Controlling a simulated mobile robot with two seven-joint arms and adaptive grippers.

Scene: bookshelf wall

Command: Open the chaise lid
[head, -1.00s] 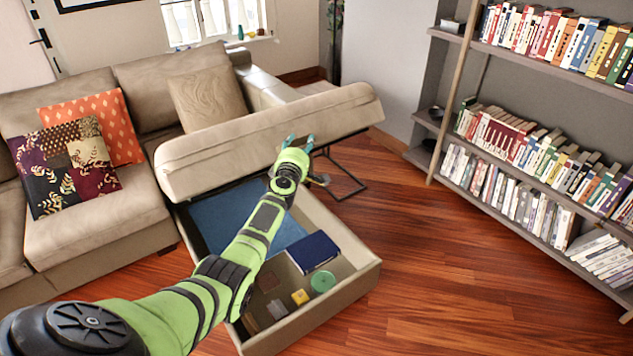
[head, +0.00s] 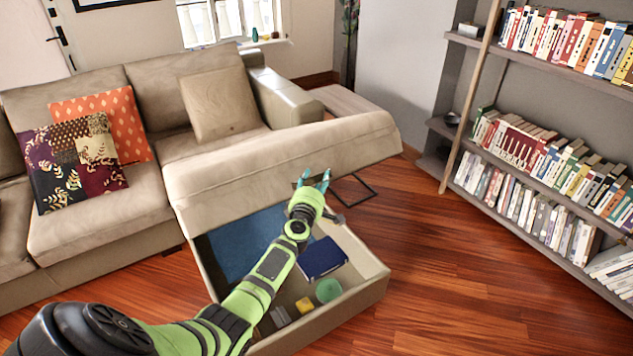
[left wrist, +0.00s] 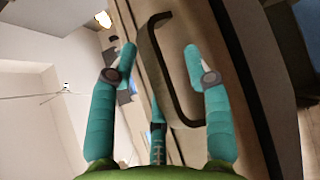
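The chaise lid (head: 270,160) is a thick beige padded slab at the end of the sofa. It is raised and tilted, so the storage box (head: 368,285) below is open to view. My left gripper (head: 313,178) is at the lid's lower right edge in the head view, above the box. In the left wrist view my left gripper (left wrist: 160,55) has its teal fingers spread apart. A dark C-shaped bar (left wrist: 185,105) on a brown panel shows between and beyond the fingers. Contact with it cannot be told. My right gripper is not in view.
The box holds a dark blue book (head: 321,258), a green round item (head: 328,290) and a yellow block (head: 304,305). The sofa (head: 95,225) is at left, a bookshelf (head: 458,110) at right. Wooden floor (head: 470,280) between box and bookshelf is clear.

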